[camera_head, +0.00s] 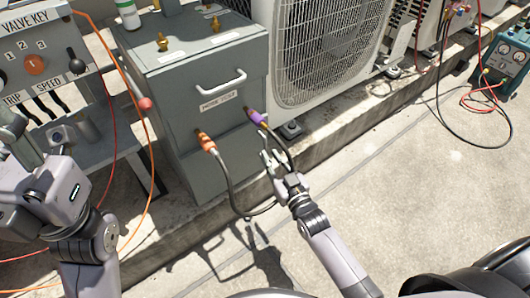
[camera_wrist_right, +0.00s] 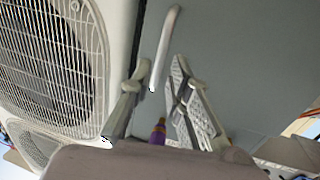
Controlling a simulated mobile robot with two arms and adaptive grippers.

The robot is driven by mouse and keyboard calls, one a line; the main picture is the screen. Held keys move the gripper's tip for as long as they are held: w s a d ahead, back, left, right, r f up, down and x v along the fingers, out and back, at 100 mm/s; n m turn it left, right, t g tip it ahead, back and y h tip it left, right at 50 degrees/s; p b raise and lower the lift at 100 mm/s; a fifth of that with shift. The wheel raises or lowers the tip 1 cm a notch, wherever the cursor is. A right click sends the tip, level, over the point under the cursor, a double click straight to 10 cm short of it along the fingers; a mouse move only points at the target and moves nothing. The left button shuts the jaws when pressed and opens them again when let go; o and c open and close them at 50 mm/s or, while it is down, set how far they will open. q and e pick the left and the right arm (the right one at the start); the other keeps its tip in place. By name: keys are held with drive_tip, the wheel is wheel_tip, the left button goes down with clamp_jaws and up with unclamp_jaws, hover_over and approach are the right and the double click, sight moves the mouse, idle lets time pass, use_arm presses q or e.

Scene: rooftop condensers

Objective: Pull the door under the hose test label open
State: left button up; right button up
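A grey cabinet (camera_head: 182,103) stands left of the condenser. Its front carries a pale bar handle (camera_head: 222,82) with a white hose test label (camera_head: 219,99) just below it. My right gripper (camera_head: 270,158) is in front of the cabinet, below and right of the label. In the right wrist view its fingers (camera_wrist_right: 158,98) are apart with nothing clamped between them, and the handle (camera_wrist_right: 166,48) shows ahead of them. The door front looks closed; its seams are unclear. My left gripper (camera_head: 38,145) is at the left, by the valve key panel; its fingers are unclear.
A hose loops in front of the cabinet from an orange fitting (camera_head: 206,143) to a purple fitting (camera_head: 257,118), close to my right gripper. The condenser (camera_head: 325,45) stands right of the cabinet on a concrete curb. Open floor (camera_head: 420,190) lies to the right.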

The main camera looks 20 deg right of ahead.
sight(265, 148)
drive_tip(key=w, duration=0.1)
drive_tip(key=w+b, duration=0.1)
drive_tip(key=w, duration=0.3)
drive_tip(key=shift+a, duration=0.4)
clamp_jaws()
